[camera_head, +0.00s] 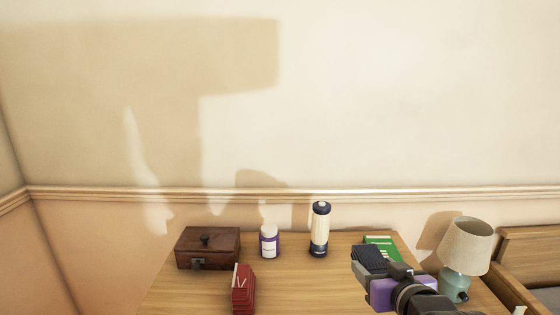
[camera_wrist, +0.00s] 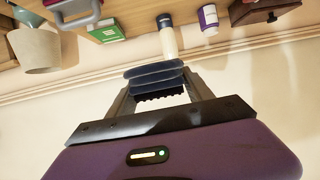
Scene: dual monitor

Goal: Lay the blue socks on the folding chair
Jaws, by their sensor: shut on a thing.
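The blue socks (camera_wrist: 155,75) are a dark navy folded bundle between my gripper's fingers in the wrist view. In the head view, the socks (camera_head: 369,260) show at the end of my gripper (camera_head: 376,275), held up in front of the wooden desk's right part. My gripper (camera_wrist: 160,90) is shut on them, and they hang clear of the things behind. How high they are above the desk is hard to tell. The folding chair does not show in either view.
Wooden furniture with a grey cushion (camera_head: 547,297) stands right.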

